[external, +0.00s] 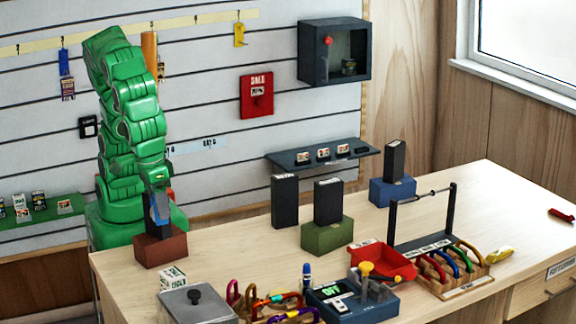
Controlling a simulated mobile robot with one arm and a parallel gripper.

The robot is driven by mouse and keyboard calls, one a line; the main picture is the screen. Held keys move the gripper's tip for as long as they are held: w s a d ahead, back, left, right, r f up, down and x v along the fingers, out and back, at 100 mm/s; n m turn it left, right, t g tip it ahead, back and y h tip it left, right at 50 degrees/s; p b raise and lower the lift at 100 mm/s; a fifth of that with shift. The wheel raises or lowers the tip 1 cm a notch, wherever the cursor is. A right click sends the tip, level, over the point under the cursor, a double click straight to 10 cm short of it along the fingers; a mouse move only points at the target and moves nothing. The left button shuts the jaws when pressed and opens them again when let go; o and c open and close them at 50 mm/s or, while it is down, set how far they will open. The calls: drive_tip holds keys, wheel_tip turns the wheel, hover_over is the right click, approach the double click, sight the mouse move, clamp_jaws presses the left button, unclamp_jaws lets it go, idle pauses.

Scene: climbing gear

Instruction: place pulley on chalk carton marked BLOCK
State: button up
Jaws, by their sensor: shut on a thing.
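My gripper (157,190) points down at the end of my green arm, at the left end of the table. It is shut on a small blue piece (160,209), partly hidden; I cannot tell whether this is the pulley. A dark box (152,227) shows just below and beside it, over a red-brown block (160,252). Whether the blue piece touches the dark box is unclear. A small white carton with green print (172,277) lies in front of the red-brown block; its lettering is too small to read surely. I cannot make out which carton is marked BLOCK.
A grey lidded box (197,306), carabiners (278,301), a blue device (350,302) and a red tray (381,263) crowd the front. Dark boxes stand on the table (284,201), on a green block (327,236) and on a blue block (392,191). A black-posted rack (393,222) stands right.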

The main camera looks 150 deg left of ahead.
drive_tip(key=w+f, duration=0.6)
drive_tip(key=shift+w+d+f, duration=0.25)
drive_tip(key=shift+w+f, duration=0.1)
drive_tip(key=shift+f, duration=1.55)
drive_tip(key=shift+f, duration=0.15)
drive_tip(key=o, duration=1.1)
drive_tip(key=r, duration=0.4)
drive_tip(key=d+r, duration=0.1)
drive_tip(key=r, duration=0.7)
drive_tip(key=shift+d+r, duration=0.1)
drive_tip(key=shift+d, duration=0.15)
